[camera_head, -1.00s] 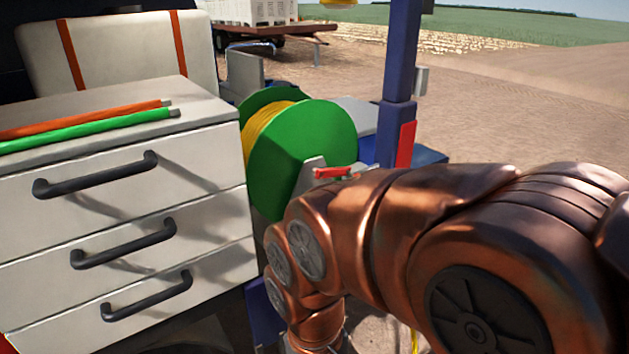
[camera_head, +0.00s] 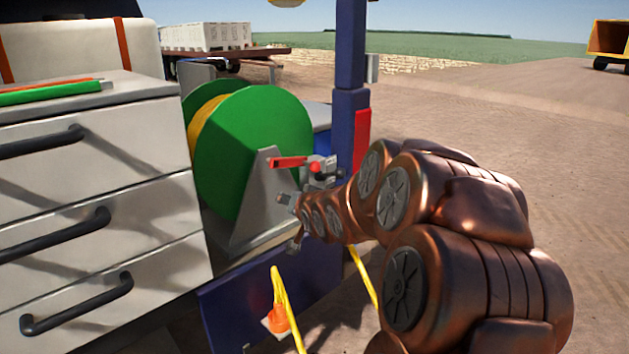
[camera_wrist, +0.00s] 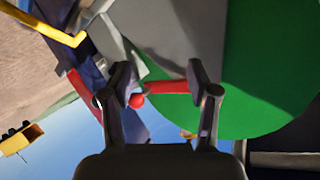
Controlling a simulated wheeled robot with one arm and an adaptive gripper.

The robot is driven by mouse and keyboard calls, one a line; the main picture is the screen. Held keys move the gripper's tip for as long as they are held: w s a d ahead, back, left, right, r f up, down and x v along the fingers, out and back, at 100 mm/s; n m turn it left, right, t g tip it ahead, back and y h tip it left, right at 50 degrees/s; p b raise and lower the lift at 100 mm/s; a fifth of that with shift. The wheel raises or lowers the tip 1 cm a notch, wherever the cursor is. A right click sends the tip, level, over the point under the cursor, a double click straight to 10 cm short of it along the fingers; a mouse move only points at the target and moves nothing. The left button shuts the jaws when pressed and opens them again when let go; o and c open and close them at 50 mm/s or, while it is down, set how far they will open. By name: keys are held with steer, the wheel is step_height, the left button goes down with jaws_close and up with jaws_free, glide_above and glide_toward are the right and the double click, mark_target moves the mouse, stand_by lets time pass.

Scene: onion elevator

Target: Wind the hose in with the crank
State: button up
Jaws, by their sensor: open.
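The hose reel (camera_head: 255,140) has green discs with yellow hose (camera_head: 205,125) wound between them, held by a grey bracket (camera_head: 262,215). The crank (camera_head: 288,162) is a red bar in front of the disc, with a small red knob (camera_head: 317,168) near its right end. In the wrist view my gripper (camera_wrist: 160,85) is open, with dark fingers apart. The crank bar (camera_wrist: 168,87) shows between the fingers, with the knob (camera_wrist: 136,100) nearer the left one. I cannot tell whether they touch. The green disc (camera_wrist: 270,75) fills the right side there.
A drawer cabinet (camera_head: 95,135) with dark handles stands left of the reel. A blue post (camera_head: 350,100) rises just right of it. Loose yellow hose (camera_head: 284,290) hangs below, by an orange piece (camera_head: 277,319). Open dirt ground lies to the right.

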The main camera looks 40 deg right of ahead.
mark_target(317, 169)
steer(key=s+d+r+m+t+h+b, duration=0.1)
steer(key=d+r+m+t+h+b, duration=0.25)
steer(key=d, duration=0.65)
steer(key=shift+n+t+y, duration=0.25)
steer(key=shift+n+y, duration=0.1)
steer(key=shift+y, duration=0.1)
steer(key=shift+p+x, duration=1.05)
steer(key=shift+x, duration=2.8)
steer(key=shift+c, duration=0.2)
jaws_close()
